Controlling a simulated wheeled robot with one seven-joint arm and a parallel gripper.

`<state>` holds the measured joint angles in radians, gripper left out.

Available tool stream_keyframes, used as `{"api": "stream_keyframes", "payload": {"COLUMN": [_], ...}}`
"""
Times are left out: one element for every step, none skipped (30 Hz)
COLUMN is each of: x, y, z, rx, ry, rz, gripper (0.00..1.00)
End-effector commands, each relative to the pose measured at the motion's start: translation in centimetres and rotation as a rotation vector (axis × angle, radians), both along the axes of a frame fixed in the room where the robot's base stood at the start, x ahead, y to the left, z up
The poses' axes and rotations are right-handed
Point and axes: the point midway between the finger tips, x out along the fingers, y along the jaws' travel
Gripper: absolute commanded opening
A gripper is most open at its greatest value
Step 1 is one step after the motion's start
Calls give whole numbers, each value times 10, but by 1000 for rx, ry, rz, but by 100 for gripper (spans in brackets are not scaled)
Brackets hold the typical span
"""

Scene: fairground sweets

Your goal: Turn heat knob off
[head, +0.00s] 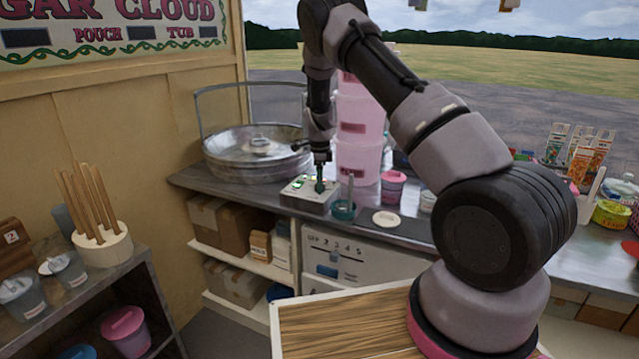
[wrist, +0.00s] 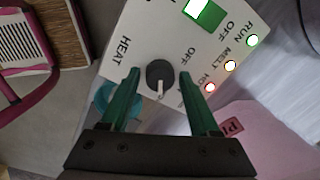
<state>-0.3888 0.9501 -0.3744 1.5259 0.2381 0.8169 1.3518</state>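The heat knob (wrist: 160,77) is a round dark knob with a pale pointer, on a white control panel (wrist: 142,33) marked HEAT and OFF. In the wrist view its pointer points toward the gripper's base, away from the nearby OFF mark. My gripper (wrist: 160,85) has its green fingers apart, one on each side of the knob, with gaps visible. In the head view my gripper (head: 319,182) is above the control box (head: 303,198) on the counter and hides the knob. A green switch and lit RUN, MELT and HOT lamps show on the panel.
A large metal bowl (head: 258,152) stands left of the control box. Pink tubs (head: 360,160) are stacked just behind it on the right. A teal cup (head: 343,210) and a pale lid (head: 386,218) lie close to the right. The counter's front edge is near.

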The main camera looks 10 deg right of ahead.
Motion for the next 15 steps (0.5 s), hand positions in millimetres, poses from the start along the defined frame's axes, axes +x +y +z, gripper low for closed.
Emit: {"api": "stream_keyframes", "payload": {"x": [0,0,0,0,0,0,0,0,0,0,0,0,0,0,0], "y": [0,0,0,0,0,0,0,0,0,0,0,0,0,-1,-1], "z": [0,0,0,0,0,0,0,0,0,0,0,0,0,0,0], "rx": [0,0,0,0,0,0,0,0,0,0,-1,0,0,0,0], "ry": [0,0,0,0,0,0,0,0,0,0,0,0,0,0,0], "rz": [0,0,0,0,0,0,1,2,4,8,12,19,26,35,50], "gripper": [38,26,11,0,0,0,0,0,0,0,0,0,0,0,0]}}
